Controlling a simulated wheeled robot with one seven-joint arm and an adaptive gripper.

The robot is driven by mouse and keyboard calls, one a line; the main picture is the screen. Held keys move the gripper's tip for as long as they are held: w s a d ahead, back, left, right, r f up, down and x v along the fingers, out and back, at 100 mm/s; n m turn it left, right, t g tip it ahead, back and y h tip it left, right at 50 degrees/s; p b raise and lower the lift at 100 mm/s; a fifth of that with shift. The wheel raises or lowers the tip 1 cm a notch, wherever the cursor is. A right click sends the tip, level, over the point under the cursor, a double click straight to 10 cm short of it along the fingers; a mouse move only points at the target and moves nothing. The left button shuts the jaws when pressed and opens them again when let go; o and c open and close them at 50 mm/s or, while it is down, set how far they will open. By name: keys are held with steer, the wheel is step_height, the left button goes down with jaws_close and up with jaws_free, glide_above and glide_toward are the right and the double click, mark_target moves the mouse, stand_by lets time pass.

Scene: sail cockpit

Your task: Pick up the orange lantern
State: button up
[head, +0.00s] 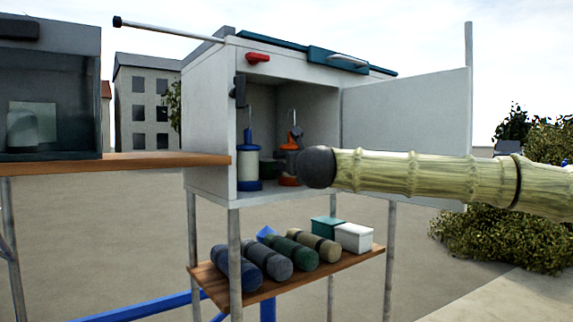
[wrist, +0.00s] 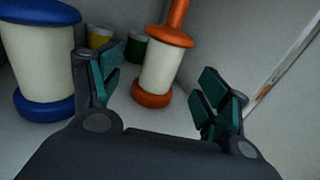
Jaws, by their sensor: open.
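The orange lantern (wrist: 160,72) has an orange cap and base with a pale middle. It stands upright on the cabinet floor, ahead of my gripper and between its fingers in the wrist view. In the head view, the orange lantern (head: 289,181) is partly hidden behind the round dark end of my arm. My gripper (wrist: 165,95) is open and empty, with teal finger pads on both sides, pointing into the cabinet. I cannot see either finger touching the lantern. In the head view the fingers are hidden.
A blue lantern (wrist: 42,55) stands close to the left finger; it also shows in the head view (head: 249,162). Yellow (wrist: 100,37) and green (wrist: 137,50) containers stand behind. The white cabinet (head: 210,130) has its door (head: 405,115) open to the right. Rolls (head: 265,260) lie on the shelf below.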

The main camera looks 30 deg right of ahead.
steer(key=shift+w+d+r, duration=0.25)
steer(key=shift+w+d, duration=0.1)
steer(key=shift+w, duration=0.2)
steer(key=shift+p+x, duration=0.4)
steer(key=shift+x, duration=0.9)
steer(key=shift+w+d+p, duration=0.2)
steer(key=shift+p, duration=0.2)
steer(key=p+x, duration=0.2)
steer(key=x, duration=0.1)
steer(key=shift+w+d+f+p, duration=0.1)
steer(key=shift+w+d+p, duration=0.1)
steer(key=shift+w+p, duration=0.1)
steer(key=shift+w+d+f, duration=0.1)
steer(key=shift+w+d, duration=0.1)
steer(key=shift+w, duration=0.2)
steer(key=c, duration=1.3)
